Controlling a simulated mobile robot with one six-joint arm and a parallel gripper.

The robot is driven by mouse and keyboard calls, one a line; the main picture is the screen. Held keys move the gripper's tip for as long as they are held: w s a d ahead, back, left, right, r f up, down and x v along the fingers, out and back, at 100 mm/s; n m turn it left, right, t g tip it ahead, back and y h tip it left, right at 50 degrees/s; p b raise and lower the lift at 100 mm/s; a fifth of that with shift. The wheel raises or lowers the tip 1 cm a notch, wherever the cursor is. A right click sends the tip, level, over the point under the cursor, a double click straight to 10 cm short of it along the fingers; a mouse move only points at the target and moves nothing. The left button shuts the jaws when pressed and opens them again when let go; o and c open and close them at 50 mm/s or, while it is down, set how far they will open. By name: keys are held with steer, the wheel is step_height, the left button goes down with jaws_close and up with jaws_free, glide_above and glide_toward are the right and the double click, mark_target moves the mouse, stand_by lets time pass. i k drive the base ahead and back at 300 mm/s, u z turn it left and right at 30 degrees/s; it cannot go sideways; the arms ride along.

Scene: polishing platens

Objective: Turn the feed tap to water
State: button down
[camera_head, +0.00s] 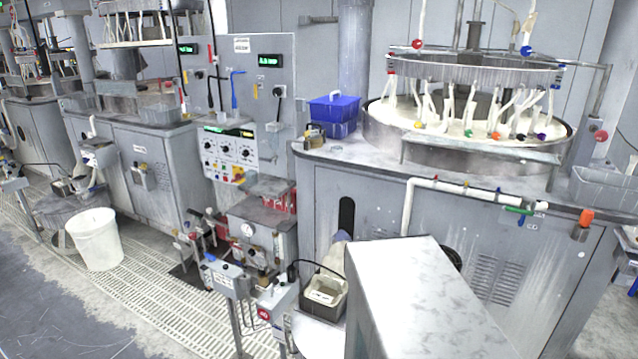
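A white pipe (450,187) runs along the front edge of the right polishing machine. A green lever (515,210) sits near its right end, pointing left and slightly up. A small white label (534,225) is just below it. Which fitting is the feed tap, and which setting it is on, I cannot tell. Other handles show on the wall panel, including a blue one (234,90), and small red and blue levers (209,235) stand by the low unit in the middle. My gripper is not in view.
A pale grey box-like block (430,290) fills the lower middle and hides part of the machine front. A round platen tank (470,150) tops the right machine, near a blue crate (334,112). A white bucket (96,240) stands on grating (160,285). Open floor lies lower left.

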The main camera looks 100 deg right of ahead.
mark_target(528, 213)
steer(key=u, duration=0.1)
steer(key=k, duration=1.65)
steer(key=z, duration=1.85)
steer(key=k, duration=0.25)
steer(key=z, duration=2.2)
